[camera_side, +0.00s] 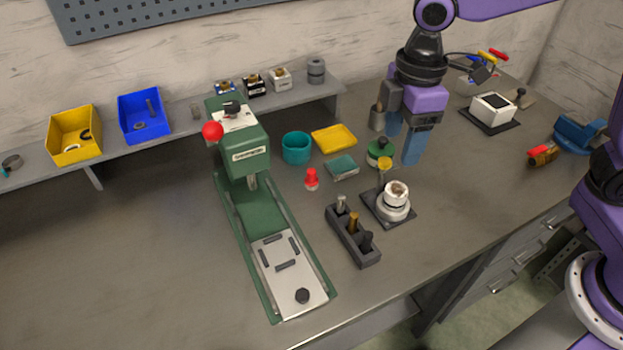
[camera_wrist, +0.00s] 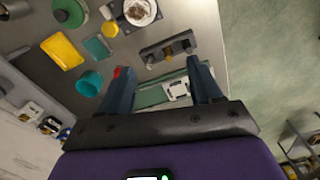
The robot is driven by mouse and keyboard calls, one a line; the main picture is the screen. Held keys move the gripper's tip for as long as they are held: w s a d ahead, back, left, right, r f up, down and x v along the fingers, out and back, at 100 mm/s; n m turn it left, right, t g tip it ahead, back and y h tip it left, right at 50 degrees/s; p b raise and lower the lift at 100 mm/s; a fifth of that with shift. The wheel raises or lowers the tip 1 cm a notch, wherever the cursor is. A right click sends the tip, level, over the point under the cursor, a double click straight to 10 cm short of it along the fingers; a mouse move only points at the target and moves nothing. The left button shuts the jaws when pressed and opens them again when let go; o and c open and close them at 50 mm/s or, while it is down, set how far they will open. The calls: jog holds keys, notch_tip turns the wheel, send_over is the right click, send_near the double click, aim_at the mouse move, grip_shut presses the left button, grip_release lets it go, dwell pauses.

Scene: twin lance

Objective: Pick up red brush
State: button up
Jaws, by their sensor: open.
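A red-handled tool (camera_side: 498,55), which may be the red brush, leans at the back right with yellow- and blue-handled ones; its tip is too small to make out. A small red-topped piece (camera_side: 312,179) stands on the table left of my gripper; a bit of red also shows beside a finger in the wrist view (camera_wrist: 118,72). My gripper (camera_side: 401,148) points down above the table, open and empty, well left of the red-handled tool. In the wrist view my gripper (camera_wrist: 160,68) shows two blue fingers spread apart with nothing held between them.
A white box on a dark pad (camera_side: 493,110) stands right of my gripper. A round green piece (camera_side: 380,152) and a white fixture (camera_side: 395,197) stand near it. A green press (camera_side: 247,150) stands left. The front left table is clear.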

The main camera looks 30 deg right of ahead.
jog(key=w+a+f+n, duration=0.15)
jog(key=w+a, duration=0.35)
jog(key=w, duration=0.6)
jog(key=n, duration=0.1)
send_over(312, 171)
notch_tip(312, 171, down, 2)
jog(key=f, duration=1.2)
jog(key=shift+w+d, duration=0.15)
jog(key=shift+d, duration=0.2)
jog(key=shift+a+f, duration=0.2)
jog(key=shift+f, duration=1.15)
jog(key=shift+a+f, duration=0.2)
jog(key=shift+f, duration=1.15)
jog(key=c, duration=1.1)
